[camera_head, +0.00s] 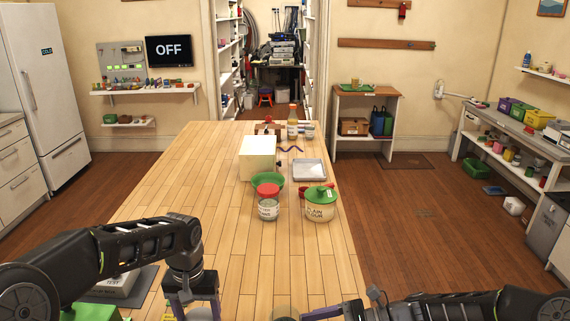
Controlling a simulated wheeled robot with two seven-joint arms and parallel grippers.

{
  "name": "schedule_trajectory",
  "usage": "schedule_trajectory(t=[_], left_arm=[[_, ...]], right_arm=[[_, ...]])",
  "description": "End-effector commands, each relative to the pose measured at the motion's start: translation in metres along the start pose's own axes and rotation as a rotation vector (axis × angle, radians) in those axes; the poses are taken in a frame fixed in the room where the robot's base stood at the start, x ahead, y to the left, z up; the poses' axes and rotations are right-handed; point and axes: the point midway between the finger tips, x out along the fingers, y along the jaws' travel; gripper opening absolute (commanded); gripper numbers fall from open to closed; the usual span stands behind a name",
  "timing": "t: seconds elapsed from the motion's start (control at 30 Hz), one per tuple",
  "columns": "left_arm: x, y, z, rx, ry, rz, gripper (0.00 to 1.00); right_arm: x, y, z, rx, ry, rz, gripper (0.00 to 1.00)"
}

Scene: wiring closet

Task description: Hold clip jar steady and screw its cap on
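A clear jar (268,208) with a red cap (268,190) stands upright on the wooden table, in front of a green bowl; its label is too small to read. A round, pale, glassy top (285,313) shows at the bottom edge, mostly cut off; I cannot tell whether this or the red-capped jar is the clip jar. My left gripper (194,309) points down at the lower left, its purple fingers apart. My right gripper (318,314) reaches in at the bottom, right of the pale top; its fingers are mostly cut off, and contact is unclear.
A cream pot marked flour (320,211) with a green lid stands right of the jar. The green bowl (276,179), a cream box (257,158), a grey tray (309,170) and a bottle (292,124) stand farther back. The table's middle left (185,180) is clear.

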Motion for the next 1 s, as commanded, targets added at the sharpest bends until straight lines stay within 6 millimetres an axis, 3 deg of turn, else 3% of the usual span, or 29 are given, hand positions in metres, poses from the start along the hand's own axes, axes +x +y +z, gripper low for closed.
schedule_trajectory(t=[0.2,0.4,0.8,1.0], left_arm=[[0.011,0.000,0.000,0.000,0.000,0.000,0.27],[0.014,0.000,0.000,0.000,0.000,0.000,0.27],[0.014,0.000,0.000,0.000,0.000,0.000,0.27],[0.014,0.000,0.000,0.000,0.000,0.000,0.27]], right_arm=[[0.033,0.001,-0.001,0.000,-0.001,0.003,0.80],[0.050,0.001,0.000,-0.001,-0.001,0.001,0.80],[0.054,0.000,0.000,0.000,0.000,0.000,0.79],[0.054,0.000,0.000,0.000,0.000,0.000,0.63]])
